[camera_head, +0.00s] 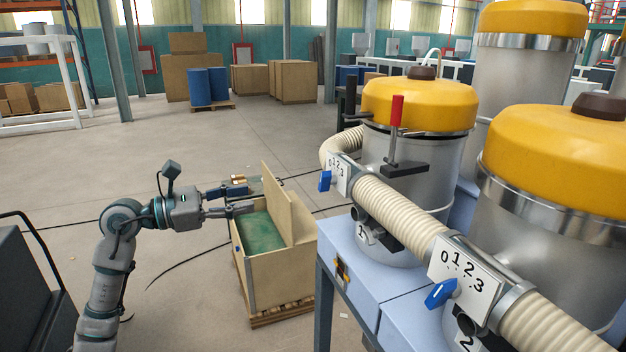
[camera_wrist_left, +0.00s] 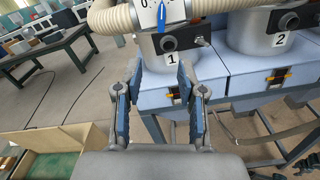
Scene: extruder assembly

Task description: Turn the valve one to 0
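Valve one is a blue handle (camera_head: 324,181) at a white plate (camera_head: 338,168) with the numbers 0 to 3, on the beige hose beside the tank labelled 1. I cannot tell which number it points at. In the left wrist view, its blue handle (camera_wrist_left: 172,11) is at the top edge, partly cut off. My left gripper (camera_head: 238,199) is left of valve one, apart from it, over the wooden crate. Its fingers are spread and empty, as the left wrist view also shows (camera_wrist_left: 160,72). My right gripper is not in view.
Valve two has a blue handle (camera_head: 441,293) and a larger number plate (camera_head: 466,270) at front right. The open wooden crate (camera_head: 275,279) stands on a pallet, left of the blue-grey bench (camera_head: 353,266). Yellow-topped tanks (camera_head: 420,103) stand behind the hose. A red lever (camera_head: 397,111) stands near valve one.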

